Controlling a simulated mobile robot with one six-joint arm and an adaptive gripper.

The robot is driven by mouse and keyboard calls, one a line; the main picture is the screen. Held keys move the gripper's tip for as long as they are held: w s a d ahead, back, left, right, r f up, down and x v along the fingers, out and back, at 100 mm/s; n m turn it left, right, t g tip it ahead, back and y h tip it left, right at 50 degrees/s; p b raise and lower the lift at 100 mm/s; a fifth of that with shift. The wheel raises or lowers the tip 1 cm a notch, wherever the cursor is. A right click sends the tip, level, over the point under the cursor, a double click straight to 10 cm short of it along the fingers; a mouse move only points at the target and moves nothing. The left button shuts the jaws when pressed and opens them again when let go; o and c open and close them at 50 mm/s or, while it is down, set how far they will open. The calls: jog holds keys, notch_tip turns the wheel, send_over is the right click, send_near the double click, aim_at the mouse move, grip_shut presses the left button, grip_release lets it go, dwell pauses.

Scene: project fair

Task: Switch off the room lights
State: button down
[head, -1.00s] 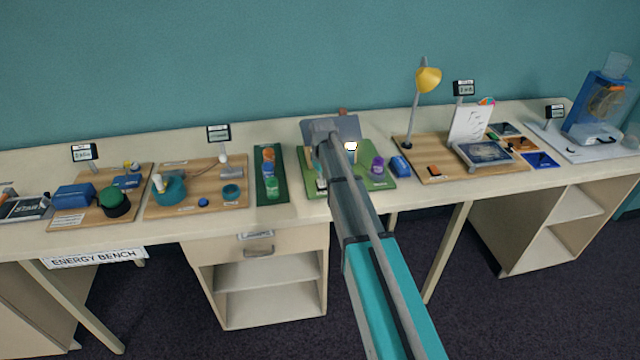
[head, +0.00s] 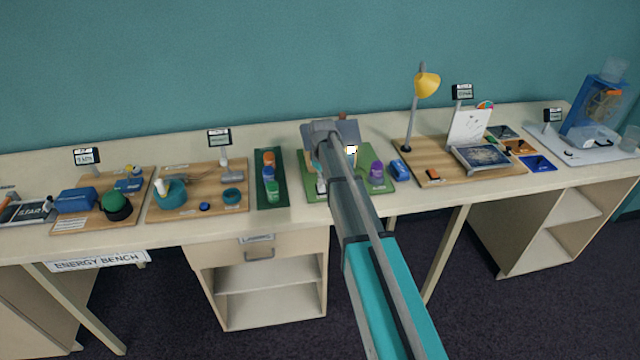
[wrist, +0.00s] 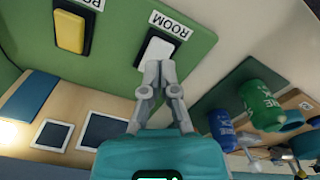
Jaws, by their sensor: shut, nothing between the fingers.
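In the wrist view a white rocker switch (wrist: 159,48) in a dark frame sits on a green board (wrist: 122,38), beside a label reading ROOM (wrist: 171,24). A yellow switch (wrist: 71,32) with a partly cut-off label is to its left. My gripper (wrist: 158,66) is shut and empty, its fingertips at the near edge of the white switch. I cannot tell whether they touch it or which way the switch is set. In the head view my arm covers much of the green board (head: 308,183) and hides the switches and my fingertips.
Green and blue bottles (wrist: 256,105) stand close right of my gripper in the wrist view. In the head view a purple bottle (head: 376,173) and blue block (head: 400,169) are right of my arm. A yellow lamp (head: 427,84) stands further right.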

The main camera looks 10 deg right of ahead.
aim_at(322, 189)
jog(key=shift+r+p, duration=2.1)
jog(key=shift+r, duration=0.25)
jog(key=s+m, duration=0.6)
jog(key=s, duration=2.3)
jog(key=shift+a, duration=0.1)
